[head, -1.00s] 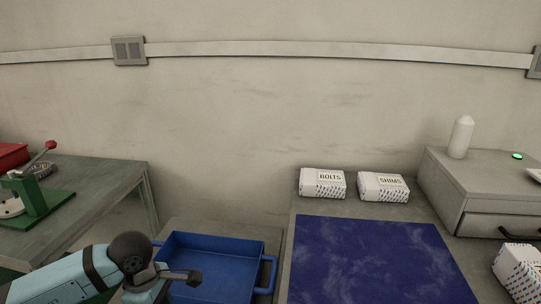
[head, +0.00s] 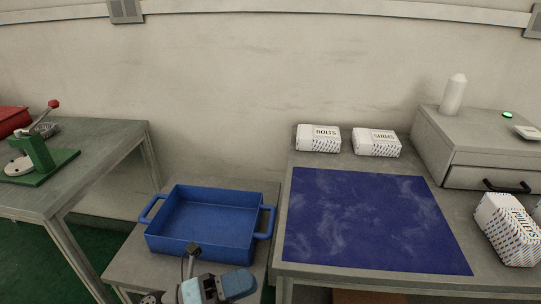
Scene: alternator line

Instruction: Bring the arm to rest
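My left arm comes in at the bottom edge of the head view, and the gripper end (head: 214,288) is low in front of the blue tray. Only part of it shows, and I cannot tell whether its fingers are open or shut. I see nothing clearly held in it. My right gripper is not in view. The blue tray (head: 162,243) stands on a low grey table, has a handle on each side, and looks empty.
A blue mat (head: 370,222) lies bare on the grey bench at right. Boxes marked bolts (head: 318,139) and shims (head: 377,143) stand behind it. A grey drawer cabinet (head: 470,148) with a white bottle (head: 453,94) is at right. A green hand press (head: 42,160) stands on the left table.

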